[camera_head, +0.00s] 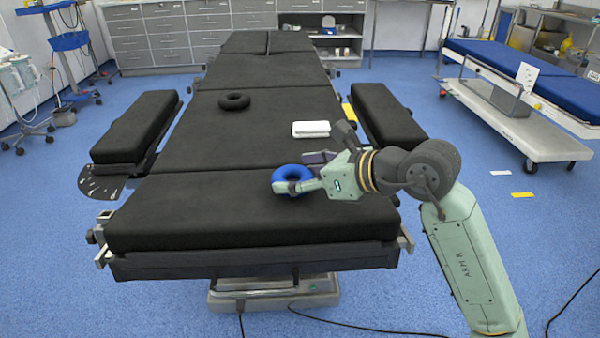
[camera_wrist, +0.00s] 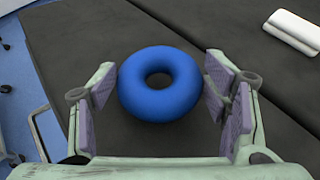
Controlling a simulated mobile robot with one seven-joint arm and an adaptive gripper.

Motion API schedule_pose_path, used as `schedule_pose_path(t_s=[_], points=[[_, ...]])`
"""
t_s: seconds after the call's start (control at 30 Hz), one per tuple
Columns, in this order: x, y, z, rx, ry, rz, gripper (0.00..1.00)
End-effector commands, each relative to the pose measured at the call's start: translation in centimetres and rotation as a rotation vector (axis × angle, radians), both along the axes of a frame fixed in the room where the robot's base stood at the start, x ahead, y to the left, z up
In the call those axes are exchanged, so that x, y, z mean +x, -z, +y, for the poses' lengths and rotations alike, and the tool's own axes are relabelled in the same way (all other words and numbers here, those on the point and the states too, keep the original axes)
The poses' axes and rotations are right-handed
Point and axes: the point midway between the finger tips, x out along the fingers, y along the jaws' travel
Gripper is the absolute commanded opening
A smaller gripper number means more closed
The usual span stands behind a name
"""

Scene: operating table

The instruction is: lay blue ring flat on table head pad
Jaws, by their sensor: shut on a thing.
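The blue ring (camera_head: 287,174) is between the fingers of my gripper (camera_head: 301,172), over the near black pad (camera_head: 220,222) of the operating table. In the wrist view the ring (camera_wrist: 136,98) faces the camera with its hole open, level between the two purple finger pads. My gripper (camera_wrist: 160,88) is shut on the ring's outer sides. The ring looks roughly parallel to the pad. Whether its underside touches the pad cannot be told. Part of the ring is hidden by a finger in the head view.
A black ring (camera_head: 234,101) lies on the table's middle section. A folded white cloth (camera_head: 311,129) lies at the table's right edge. Black arm boards (camera_head: 137,124) flank the table. A blue-topped trolley (camera_head: 520,70) stands at right. The near pad is otherwise clear.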

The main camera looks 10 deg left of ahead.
Motion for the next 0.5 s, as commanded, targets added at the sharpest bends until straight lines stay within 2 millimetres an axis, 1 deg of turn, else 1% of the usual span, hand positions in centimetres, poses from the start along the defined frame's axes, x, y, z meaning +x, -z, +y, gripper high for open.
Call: schedule_pose_path(t_s=[0.43, 0.47, 0.5], points=[[-0.03, 0.71, 0.02, 0.001, -0.001, 0.000, 0.28], [-0.04, 0.60, 0.02, 0.001, 0.000, 0.001, 0.70], [-0.05, 0.54, 0.02, 0.001, 0.000, 0.001, 0.73]])
